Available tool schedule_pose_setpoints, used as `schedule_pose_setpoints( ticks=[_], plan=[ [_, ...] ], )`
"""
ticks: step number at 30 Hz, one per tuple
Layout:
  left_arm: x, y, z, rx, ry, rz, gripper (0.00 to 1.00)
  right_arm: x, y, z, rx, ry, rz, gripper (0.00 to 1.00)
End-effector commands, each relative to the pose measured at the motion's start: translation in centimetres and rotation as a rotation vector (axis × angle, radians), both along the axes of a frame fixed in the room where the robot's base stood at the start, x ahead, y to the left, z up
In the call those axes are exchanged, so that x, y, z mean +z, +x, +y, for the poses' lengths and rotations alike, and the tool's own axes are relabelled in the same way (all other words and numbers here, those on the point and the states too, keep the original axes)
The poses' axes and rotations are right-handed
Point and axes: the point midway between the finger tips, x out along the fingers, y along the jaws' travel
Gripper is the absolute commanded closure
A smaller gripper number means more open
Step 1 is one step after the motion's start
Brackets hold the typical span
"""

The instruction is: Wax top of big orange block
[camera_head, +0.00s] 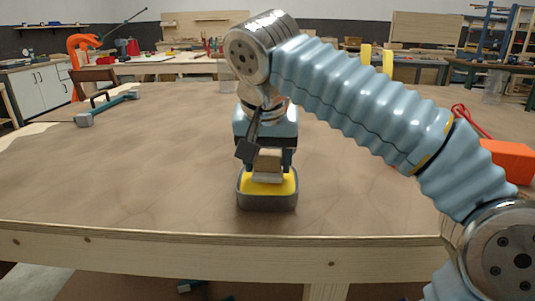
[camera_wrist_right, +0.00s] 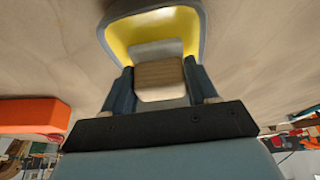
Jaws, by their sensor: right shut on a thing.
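My right gripper (camera_head: 268,168) points down over the table and is shut on a wood-backed applicator (camera_wrist_right: 160,78) with a pale lower part. The applicator is inside a dark-rimmed tub (camera_head: 267,203) with a yellow inside, near the table's front edge. The wrist view also shows the tub (camera_wrist_right: 112,38) around the applicator's far end; whether the applicator touches the yellow cannot be told. The big orange block (camera_head: 514,158) lies at the right of the table, partly hidden by my right arm. It also shows at the left of the wrist view (camera_wrist_right: 35,115). My left gripper is out of view.
The wooden table (camera_head: 120,180) is bare left of the tub. A blue-grey bar clamp (camera_head: 108,108) lies at the far left. A red-handled thing (camera_head: 470,119) and a clear container (camera_head: 491,92) are at the far right. Workbenches stand behind.

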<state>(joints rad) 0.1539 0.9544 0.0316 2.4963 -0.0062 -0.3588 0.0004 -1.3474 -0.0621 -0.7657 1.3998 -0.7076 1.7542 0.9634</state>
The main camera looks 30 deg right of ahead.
Motion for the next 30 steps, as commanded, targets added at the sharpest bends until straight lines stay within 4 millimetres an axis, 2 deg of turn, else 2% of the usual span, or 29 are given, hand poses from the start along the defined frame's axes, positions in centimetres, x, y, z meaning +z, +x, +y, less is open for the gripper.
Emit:
schedule_pose_setpoints(
  ticks=[30],
  plan=[
    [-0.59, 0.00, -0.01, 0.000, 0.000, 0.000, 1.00, -0.56, 0.00, 0.00, 0.000, 0.000, 0.000, 0.67]
  ],
)
